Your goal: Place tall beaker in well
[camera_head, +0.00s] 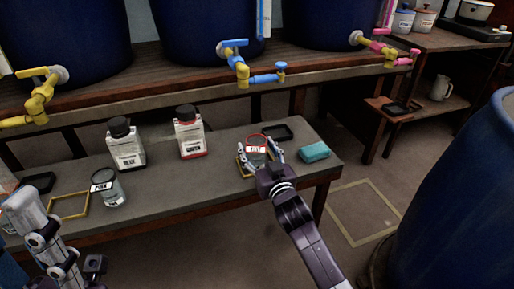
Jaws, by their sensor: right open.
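A clear beaker with a red rim and a white label (257,140) stands at the right part of the grey bench. A yellow square frame (241,168) shows partly beside its base; whether the base sits fully within it is hidden. My right gripper (261,155) is open, its fingers on either side of this beaker; contact cannot be told. A second clear, labelled beaker (109,192) stands at the left, just right of an empty yellow frame (68,206). Parts of my left arm show at lower left; its jaw state is unclear.
Two labelled bottles with black caps, one black-labelled (126,146) and one red-labelled (190,133), stand along the bench. A teal sponge (314,152) and a dark tray (290,131) lie at the right. Blue vats with taps (240,68) overhang behind. A large blue barrel (460,200) stands right.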

